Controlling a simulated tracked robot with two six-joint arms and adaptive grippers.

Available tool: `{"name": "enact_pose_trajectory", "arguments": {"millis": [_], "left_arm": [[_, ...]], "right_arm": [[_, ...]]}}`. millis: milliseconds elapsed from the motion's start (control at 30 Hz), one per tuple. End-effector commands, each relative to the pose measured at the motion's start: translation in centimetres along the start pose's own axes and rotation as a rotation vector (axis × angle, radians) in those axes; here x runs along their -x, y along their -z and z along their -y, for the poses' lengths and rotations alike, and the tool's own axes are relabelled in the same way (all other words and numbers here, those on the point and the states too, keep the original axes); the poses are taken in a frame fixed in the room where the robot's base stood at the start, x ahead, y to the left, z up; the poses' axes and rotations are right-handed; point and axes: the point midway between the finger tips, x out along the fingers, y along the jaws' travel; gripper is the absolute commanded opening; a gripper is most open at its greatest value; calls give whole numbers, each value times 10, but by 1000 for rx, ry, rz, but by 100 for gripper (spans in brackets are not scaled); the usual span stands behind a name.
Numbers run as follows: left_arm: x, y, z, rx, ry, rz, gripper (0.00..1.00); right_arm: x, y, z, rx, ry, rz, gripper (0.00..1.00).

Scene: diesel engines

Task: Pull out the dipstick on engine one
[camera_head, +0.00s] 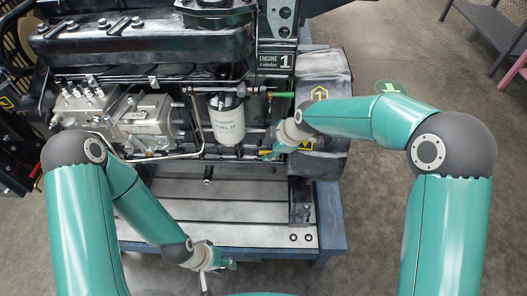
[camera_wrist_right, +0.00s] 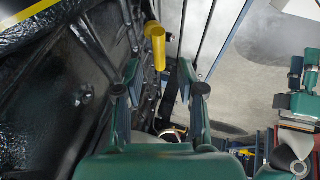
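In the right wrist view, a yellow handle (camera_wrist_right: 155,46), which looks like the dipstick's, stands beside the dark engine side. My right gripper (camera_head: 268,154) is low at the engine's right side. Its two fingers (camera_wrist_right: 160,88) are apart in the right wrist view, with the yellow handle beyond them and nothing seen between them. My left gripper (camera_head: 222,265) hangs by the stand's front edge, empty; its fingers look apart in the right wrist view (camera_wrist_right: 303,75).
The engine sits on a blue-framed stand with a grey slatted bed (camera_head: 220,205). Open floor (camera_head: 410,60) lies to the right.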

Motion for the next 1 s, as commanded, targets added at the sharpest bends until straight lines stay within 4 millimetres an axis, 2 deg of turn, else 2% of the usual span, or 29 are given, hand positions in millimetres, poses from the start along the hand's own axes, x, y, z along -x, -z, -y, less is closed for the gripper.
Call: {"name": "enact_pose_trajectory", "arguments": {"millis": [100, 300, 667, 900, 1000], "left_arm": [[1, 0, 0, 0, 0, 0, 40], [2, 0, -1, 0, 0, 0, 40], [2, 0, -1, 0, 0, 0, 40], [2, 0, -1, 0, 0, 0, 40], [2, 0, -1, 0, 0, 0, 40]], "right_arm": [[-21, 0, 1, -1, 2, 1, 39], [-39, 0, 0, -1, -1, 0, 39], [-43, -1, 0, -1, -2, 0, 39], [-43, -1, 0, -2, -1, 0, 0], [-43, -1, 0, -2, -1, 1, 0]]}}
